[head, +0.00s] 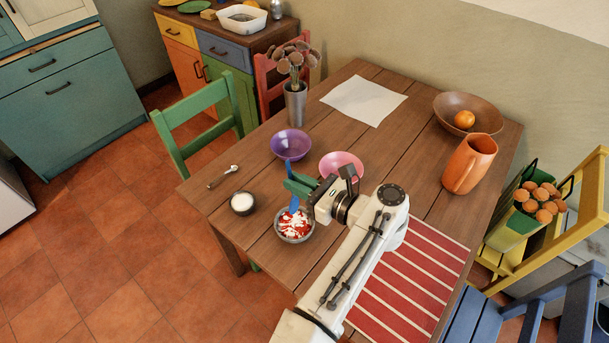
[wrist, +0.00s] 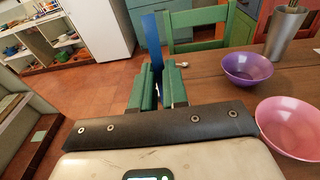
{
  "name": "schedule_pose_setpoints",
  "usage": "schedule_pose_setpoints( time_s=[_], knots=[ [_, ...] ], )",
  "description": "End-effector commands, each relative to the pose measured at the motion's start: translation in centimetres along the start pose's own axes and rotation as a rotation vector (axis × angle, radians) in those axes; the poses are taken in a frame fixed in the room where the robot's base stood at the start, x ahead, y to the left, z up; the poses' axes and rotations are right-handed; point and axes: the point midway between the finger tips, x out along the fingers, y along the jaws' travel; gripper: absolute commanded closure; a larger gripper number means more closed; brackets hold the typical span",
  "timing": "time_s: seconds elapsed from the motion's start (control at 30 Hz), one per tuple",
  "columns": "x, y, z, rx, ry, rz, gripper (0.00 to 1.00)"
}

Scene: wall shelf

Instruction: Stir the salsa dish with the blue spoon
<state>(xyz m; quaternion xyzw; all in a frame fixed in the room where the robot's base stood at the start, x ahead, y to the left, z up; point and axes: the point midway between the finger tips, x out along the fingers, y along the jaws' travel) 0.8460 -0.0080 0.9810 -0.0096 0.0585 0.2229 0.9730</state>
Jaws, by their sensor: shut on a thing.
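The salsa dish (head: 296,239) is a small dark bowl with red and white contents, near the table's front left edge in the head view. My gripper (head: 297,185) is above it, its green fingers shut on the blue spoon (head: 293,203). The spoon stands roughly upright, its lower end reaching down to the salsa, which hides its tip. In the wrist view the blue handle (wrist: 151,42) rises beyond my gripper (wrist: 157,70). The dish is not visible in the wrist view.
A small dark bowl of white stuff (head: 242,203) and a metal spoon (head: 222,177) lie left of the dish. A purple bowl (head: 291,145) and a pink bowl (head: 342,166) stand behind. An orange jug (head: 470,164) and a striped red mat (head: 410,283) are right.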

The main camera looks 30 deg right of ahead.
Motion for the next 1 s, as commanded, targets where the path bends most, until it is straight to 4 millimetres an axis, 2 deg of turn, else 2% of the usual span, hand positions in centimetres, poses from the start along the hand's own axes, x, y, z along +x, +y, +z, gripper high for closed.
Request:
schedule_pose_setpoints(
  time_s=[0.53, 0.6, 1.0],
  knots=[
    [-0.2, -0.1, 0.5, 0.002, -0.001, 0.001, 1.0],
    [0.0, -0.1, -0.6, 0.002, 0.0, 0.001, 1.0],
    [0.7, -0.1, -3.5, 0.002, 0.0, 0.002, 1.0]
  ],
)
